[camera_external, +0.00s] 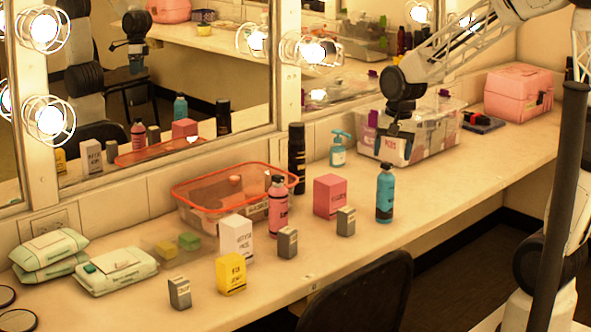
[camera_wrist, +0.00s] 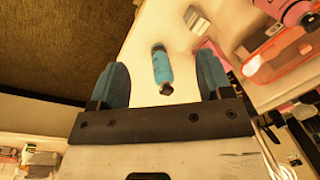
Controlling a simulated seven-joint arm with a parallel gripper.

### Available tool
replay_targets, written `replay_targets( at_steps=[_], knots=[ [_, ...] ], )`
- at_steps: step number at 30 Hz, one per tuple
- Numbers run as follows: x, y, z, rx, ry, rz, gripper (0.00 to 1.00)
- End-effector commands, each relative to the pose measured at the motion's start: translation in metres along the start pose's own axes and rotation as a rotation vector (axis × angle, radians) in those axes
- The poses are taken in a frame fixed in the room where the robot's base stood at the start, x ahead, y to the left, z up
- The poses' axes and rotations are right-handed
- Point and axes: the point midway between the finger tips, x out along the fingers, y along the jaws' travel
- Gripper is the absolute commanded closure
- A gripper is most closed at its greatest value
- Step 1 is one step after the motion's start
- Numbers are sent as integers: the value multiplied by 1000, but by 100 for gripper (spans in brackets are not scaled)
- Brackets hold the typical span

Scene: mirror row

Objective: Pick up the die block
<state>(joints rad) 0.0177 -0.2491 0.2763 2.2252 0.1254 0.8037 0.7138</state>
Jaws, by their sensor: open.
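No block with die spots can be made out in either view, so I cannot tell which thing is the die block. The box-shaped things on the counter are a pink box (camera_external: 330,196), three small grey boxes, one of them at the right (camera_external: 346,221), a yellow box (camera_external: 231,274) and a white box (camera_external: 236,238). My gripper (camera_external: 393,148) is open and empty, above the counter in front of the clear bin. In the wrist view, a blue bottle (camera_wrist: 162,66) shows between my open fingers (camera_wrist: 160,62), below them. A grey box (camera_wrist: 197,19) lies beyond it.
The blue bottle (camera_external: 385,193) stands right of the boxes. A pink bottle (camera_external: 277,207), an orange-rimmed tub (camera_external: 196,212) and a black can (camera_external: 297,155) stand left. A clear bin (camera_external: 440,136) is behind my gripper. A chair (camera_external: 365,295) stands at the counter's front edge.

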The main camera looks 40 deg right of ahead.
Motion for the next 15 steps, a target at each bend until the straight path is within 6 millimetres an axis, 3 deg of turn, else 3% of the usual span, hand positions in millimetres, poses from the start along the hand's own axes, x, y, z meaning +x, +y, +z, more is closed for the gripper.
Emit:
replay_targets(
  at_steps=[15],
  knots=[
    [107,-59,-65,435,-75,42,28]
  ],
)
